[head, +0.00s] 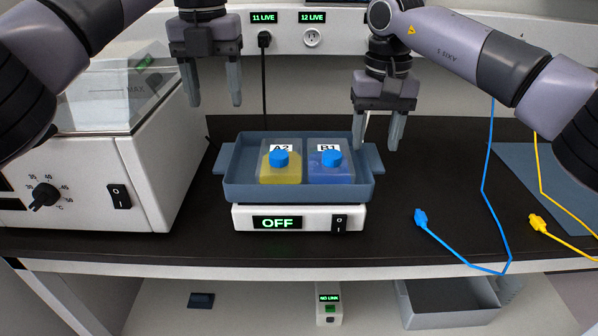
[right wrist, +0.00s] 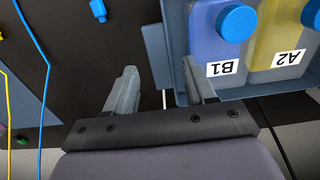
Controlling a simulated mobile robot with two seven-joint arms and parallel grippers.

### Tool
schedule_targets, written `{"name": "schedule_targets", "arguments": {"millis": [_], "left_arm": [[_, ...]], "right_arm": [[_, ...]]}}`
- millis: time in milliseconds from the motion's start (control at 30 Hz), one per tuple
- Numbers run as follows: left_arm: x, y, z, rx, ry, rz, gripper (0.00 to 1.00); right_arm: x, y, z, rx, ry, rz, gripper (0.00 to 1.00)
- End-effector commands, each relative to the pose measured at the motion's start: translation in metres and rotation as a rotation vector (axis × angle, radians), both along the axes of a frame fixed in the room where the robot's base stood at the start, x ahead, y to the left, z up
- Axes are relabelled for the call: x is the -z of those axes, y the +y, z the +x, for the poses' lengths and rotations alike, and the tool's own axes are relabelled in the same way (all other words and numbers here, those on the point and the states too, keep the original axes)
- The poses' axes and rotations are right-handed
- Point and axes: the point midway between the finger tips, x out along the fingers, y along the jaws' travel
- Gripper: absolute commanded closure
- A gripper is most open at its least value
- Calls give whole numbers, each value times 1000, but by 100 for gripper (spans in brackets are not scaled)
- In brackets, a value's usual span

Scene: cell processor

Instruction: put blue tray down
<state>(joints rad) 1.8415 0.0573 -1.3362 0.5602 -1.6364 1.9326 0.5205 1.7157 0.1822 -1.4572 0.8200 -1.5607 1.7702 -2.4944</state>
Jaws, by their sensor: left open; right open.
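The blue tray (head: 298,193) rests on a small white device (head: 298,217) whose display reads OFF. In it stand two square bottles with blue caps: yellow A2 (head: 281,170) on the left and blue B1 (head: 330,170) on the right. The tray also shows in the right wrist view (right wrist: 176,40). My left gripper (head: 221,102) is open and empty, above and behind the tray's left side. My right gripper (head: 379,146) is open and empty near the tray's right handle (head: 375,160). In the right wrist view, my right gripper's fingers (right wrist: 163,93) are apart, with the tray's edge close to one finger.
A white machine (head: 90,190) with a clear lid stands at the left. Blue (head: 421,219) and yellow (head: 538,223) cable plugs lie on the black bench at the right, near a blue-grey mat (head: 545,180). A black plug (head: 264,40) sits in outlet 11. A grey bin (head: 450,305) is below.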

Motion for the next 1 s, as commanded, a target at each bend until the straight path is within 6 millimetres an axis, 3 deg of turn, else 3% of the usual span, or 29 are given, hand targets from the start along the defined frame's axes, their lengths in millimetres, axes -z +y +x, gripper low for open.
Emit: {"name": "schedule_targets", "arguments": {"millis": [200, 400, 633, 1000], "left_arm": [[0, 0, 0, 0, 0, 0, 40], [0, 0, 0, 0, 0, 0, 40], [0, 0, 0, 0, -1, 0, 40], [0, 0, 0, -1, 0, 0, 40]], "right_arm": [[-52, 1, 1, 2, -5, 0, 45], [-79, 1, 0, 1, -2, -1, 45], [-92, 0, 0, 0, -1, 0, 45], [-94, 0, 0, -1, 0, 0, 45]]}}
